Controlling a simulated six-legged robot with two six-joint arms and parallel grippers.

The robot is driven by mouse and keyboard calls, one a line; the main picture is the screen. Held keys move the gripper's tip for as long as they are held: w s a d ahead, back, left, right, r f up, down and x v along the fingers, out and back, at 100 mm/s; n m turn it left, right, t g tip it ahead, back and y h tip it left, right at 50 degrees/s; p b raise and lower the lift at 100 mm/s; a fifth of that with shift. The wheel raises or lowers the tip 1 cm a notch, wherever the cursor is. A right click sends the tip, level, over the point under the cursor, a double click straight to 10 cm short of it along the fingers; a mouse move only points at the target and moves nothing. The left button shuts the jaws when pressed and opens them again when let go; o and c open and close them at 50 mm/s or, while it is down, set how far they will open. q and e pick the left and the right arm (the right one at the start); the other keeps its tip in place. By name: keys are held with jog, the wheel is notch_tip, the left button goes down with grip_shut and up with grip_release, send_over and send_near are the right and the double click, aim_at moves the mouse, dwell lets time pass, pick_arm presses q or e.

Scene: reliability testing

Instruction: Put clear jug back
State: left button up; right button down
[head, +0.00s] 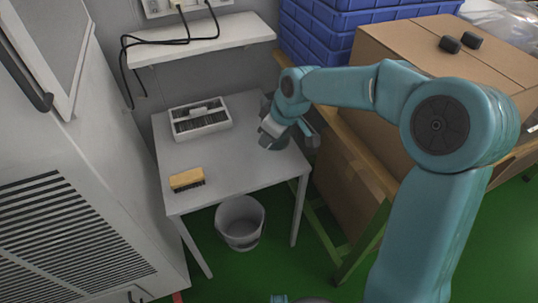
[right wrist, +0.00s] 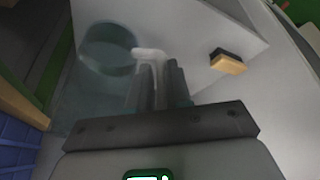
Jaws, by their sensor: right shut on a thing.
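The clear jug (right wrist: 106,50) shows as a see-through round vessel with a pale handle (right wrist: 148,58) in the right wrist view. My right gripper (right wrist: 165,85) is shut on it at the handle. In the head view my right gripper (head: 274,134) is low over the right part of the small grey table (head: 238,172). The gripper mostly hides the jug there, and I cannot tell whether its base touches the tabletop. My left gripper is not in view.
A white box (head: 200,118) with a dark-bristled insert and a yellow brush (head: 187,179) are on the table. A wall shelf (head: 200,40) with cables hangs above. A bin (head: 240,222) stands below. Cardboard boxes (head: 420,50) and blue crates (head: 335,20) are at the right.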

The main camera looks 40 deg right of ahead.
notch_tip(320, 180, down, 6)
jog(key=shift+r+b, duration=0.1)
jog(key=shift+b, duration=0.6)
jog(key=c, duration=1.1)
grip_release()
jog(key=shift+o, duration=0.2)
jog(key=p+v, duration=0.2)
jog(key=v, duration=1)
jog(key=shift+p, duration=0.3)
jog(key=shift+s, duration=0.15)
